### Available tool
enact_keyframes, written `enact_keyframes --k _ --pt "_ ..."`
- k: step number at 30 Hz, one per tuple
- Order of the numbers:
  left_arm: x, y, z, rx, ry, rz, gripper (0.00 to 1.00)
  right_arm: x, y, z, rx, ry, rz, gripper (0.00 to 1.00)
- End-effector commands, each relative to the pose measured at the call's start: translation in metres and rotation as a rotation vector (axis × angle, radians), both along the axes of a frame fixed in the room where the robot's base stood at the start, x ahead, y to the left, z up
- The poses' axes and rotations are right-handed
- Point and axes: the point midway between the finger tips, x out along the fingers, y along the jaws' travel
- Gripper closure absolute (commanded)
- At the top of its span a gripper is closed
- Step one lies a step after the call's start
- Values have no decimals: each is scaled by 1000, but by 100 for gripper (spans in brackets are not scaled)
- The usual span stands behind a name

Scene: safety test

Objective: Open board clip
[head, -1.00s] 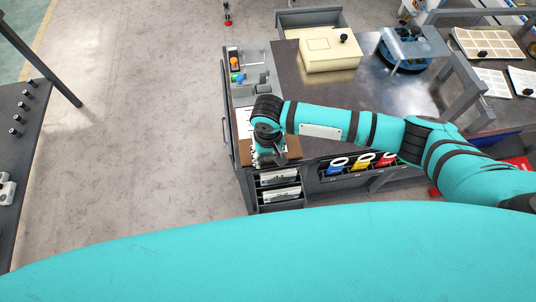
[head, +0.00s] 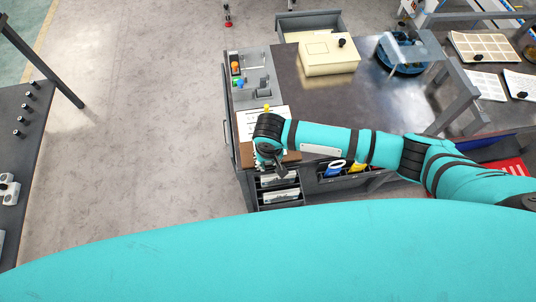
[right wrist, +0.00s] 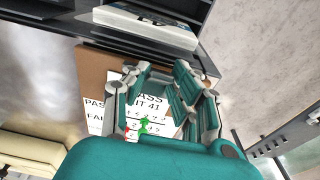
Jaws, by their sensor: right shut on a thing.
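A brown clipboard (head: 246,157) with a white printed sheet (head: 247,123) lies at the left front corner of the workbench. My right gripper (head: 272,156) is over the near end of the clipboard. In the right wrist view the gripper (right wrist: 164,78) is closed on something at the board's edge. The fingers hide what they hold and the board clip, so I cannot see the clip's position. My left gripper is not in view.
A shelf with white boxes (head: 279,197) sits below the bench's front edge. Blue and yellow bins (head: 336,167) are beside it, partly under my arm. A cream box (head: 328,55) stands at the back. The bench top (head: 300,100) is clear in the middle.

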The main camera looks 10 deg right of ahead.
Motion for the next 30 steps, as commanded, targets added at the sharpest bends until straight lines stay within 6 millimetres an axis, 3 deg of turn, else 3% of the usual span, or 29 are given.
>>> enact_keyframes --k 9,10,15,24,30 --pt "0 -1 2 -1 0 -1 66 -1 0 -1 -2 -10 1 100" --pt "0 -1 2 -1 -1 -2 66 -1 0 -1 -2 -10 1 75" --pt "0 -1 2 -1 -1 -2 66 -1 0 -1 -2 -10 2 54" --pt "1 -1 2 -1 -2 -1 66 -1 0 2 -1 -10 1 54" --pt "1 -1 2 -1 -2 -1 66 -4 0 29 2 -12 2 54"
